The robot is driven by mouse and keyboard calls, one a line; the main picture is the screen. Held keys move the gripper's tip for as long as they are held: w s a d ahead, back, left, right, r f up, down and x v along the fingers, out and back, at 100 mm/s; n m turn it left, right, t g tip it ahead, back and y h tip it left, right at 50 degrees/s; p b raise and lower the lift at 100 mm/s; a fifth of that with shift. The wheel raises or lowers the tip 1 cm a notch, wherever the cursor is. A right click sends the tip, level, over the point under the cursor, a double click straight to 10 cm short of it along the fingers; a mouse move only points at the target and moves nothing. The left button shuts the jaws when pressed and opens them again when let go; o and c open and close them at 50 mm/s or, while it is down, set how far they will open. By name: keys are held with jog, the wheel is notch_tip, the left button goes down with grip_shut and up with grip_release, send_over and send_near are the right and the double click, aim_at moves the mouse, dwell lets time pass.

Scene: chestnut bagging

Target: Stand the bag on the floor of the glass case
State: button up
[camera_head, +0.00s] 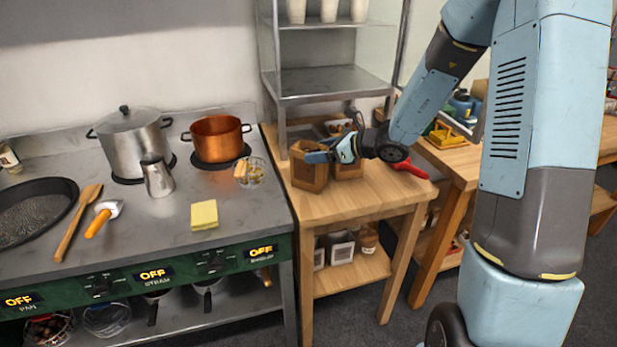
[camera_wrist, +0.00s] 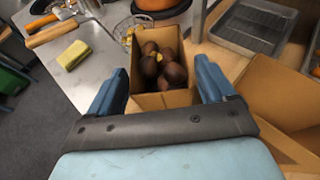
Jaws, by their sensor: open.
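A brown paper bag (camera_head: 308,176) stands upright on the wooden table, near its left edge. In the wrist view the bag (camera_wrist: 165,100) is open at the top and holds several dark chestnuts (camera_wrist: 165,68). My gripper (camera_head: 322,156) is at the bag's upper part, with its blue fingers spread. In the wrist view my gripper (camera_wrist: 160,78) has one finger on each side of the bag; whether they touch it is unclear. The glass case (camera_head: 333,83) stands behind the table on metal legs, with a bare grey floor and a shelf above.
A second brown bag or box (camera_head: 348,168) stands close right of the bag, and also shows in the wrist view (camera_wrist: 285,95). Paper cups (camera_head: 328,10) stand on the case's upper shelf. A metal tray (camera_wrist: 255,25) lies behind. A copper pot (camera_head: 217,138) is on the stove at left.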

jog(key=shift+x, duration=0.9)
grip_shut()
jog(key=shift+r, duration=0.1)
